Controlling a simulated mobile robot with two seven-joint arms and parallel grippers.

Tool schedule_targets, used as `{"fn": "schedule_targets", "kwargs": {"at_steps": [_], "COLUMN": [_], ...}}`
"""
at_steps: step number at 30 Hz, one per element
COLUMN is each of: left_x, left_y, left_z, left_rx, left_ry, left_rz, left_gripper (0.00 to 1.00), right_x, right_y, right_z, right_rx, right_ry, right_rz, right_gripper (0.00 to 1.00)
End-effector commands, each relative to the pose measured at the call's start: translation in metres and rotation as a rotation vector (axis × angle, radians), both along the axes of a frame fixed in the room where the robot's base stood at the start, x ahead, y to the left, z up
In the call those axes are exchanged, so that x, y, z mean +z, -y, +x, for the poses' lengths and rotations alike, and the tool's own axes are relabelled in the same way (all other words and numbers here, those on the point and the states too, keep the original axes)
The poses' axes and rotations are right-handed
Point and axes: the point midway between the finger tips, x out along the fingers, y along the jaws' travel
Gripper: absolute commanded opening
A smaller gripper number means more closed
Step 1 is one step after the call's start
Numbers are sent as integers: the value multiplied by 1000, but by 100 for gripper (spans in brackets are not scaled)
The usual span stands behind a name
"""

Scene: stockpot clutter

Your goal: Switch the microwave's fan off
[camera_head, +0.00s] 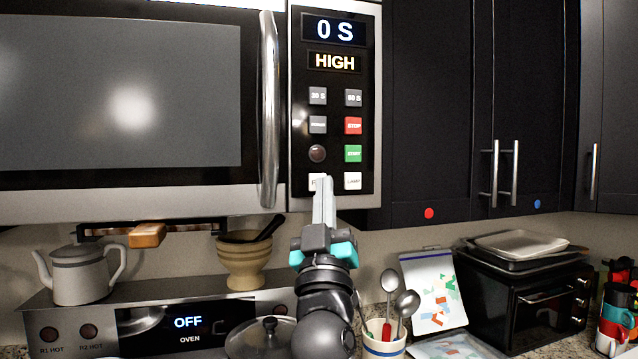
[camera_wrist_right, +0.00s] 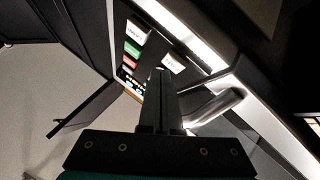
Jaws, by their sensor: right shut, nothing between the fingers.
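The microwave (camera_head: 250,200) fills the upper left of the head view, with its black control panel (camera_head: 365,110) at the right. The display reads "0 S" and "HIGH". The white fan button (camera_head: 313,182) is at the panel's lower left, its label partly hidden by my gripper; it also shows in the right wrist view (camera_wrist_right: 173,63). My right gripper (camera_head: 323,184) is shut and empty, pointing up with its fingertips in front of this button. Whether they touch it, I cannot tell. My left gripper is not in view.
Beside the fan button is the white lamp button (camera_head: 353,181), with the green start button (camera_head: 353,153) above that. The vertical door handle (camera_head: 269,110) is left of the panel. Below stand a mortar (camera_head: 245,265), a utensil cup (camera_head: 384,340) and a toaster oven (camera_head: 535,305).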

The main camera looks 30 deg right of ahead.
Motion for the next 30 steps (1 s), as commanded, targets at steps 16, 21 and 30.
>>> {"fn": "schedule_targets", "kwargs": {"at_steps": [16,21,30], "left_x": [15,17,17], "left_y": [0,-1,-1], "left_z": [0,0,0], "left_rx": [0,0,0], "left_ry": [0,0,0], "left_rz": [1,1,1], "left_gripper": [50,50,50], "right_x": [1,1,0], "right_y": [-10,-13,-14], "right_z": [-43,-56,-59], "right_rx": [1,1,1], "right_ry": [0,0,0], "right_rz": [1,1,1], "right_gripper": [0,0,0]}}
